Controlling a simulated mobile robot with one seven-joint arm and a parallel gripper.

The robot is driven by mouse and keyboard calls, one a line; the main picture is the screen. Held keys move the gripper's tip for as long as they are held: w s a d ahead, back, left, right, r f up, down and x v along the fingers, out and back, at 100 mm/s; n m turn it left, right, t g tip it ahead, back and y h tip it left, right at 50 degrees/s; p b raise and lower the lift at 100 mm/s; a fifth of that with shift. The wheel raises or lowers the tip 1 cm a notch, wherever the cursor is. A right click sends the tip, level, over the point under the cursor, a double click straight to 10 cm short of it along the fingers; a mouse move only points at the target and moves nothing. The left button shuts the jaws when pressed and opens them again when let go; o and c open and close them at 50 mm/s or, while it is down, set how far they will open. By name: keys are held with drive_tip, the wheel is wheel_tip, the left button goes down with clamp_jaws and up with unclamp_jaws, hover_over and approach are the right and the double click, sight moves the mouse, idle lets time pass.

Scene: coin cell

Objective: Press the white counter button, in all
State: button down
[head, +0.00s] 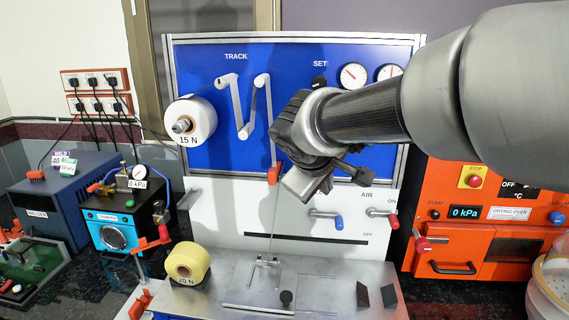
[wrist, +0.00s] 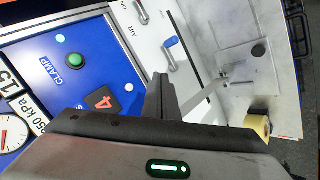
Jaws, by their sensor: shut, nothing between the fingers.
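A small white round button (wrist: 129,87) sits on the blue panel in the wrist view, beside a counter display (wrist: 101,101) showing a red 4. My gripper (wrist: 160,85) is shut and empty, and its fingers appear just right of the button in that view. I see no contact with the button. In the head view my gripper (head: 312,186) is in front of the lower edge of the blue panel (head: 225,110), and my wrist hides the button and the counter there.
A green CLAMP button (wrist: 75,60) is on the same panel. The blue AIR lever (wrist: 171,42) sticks out near my fingers. A roll marked 15 N (head: 190,122) hangs at left, and a yellow roll (head: 187,264) stands on the metal bench. An orange drying oven (head: 450,240) stands at right.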

drive_tip(key=w+d+p, duration=0.1)
drive_tip(key=w+p, duration=0.3)
drive_tip(key=w, duration=0.4)
drive_tip(key=shift+w+d+p, duration=0.3)
drive_tip(key=shift+d+p, duration=0.1)
drive_tip(key=shift+w, duration=0.1)
idle(1.9)
drive_tip(key=shift+w, duration=0.35)
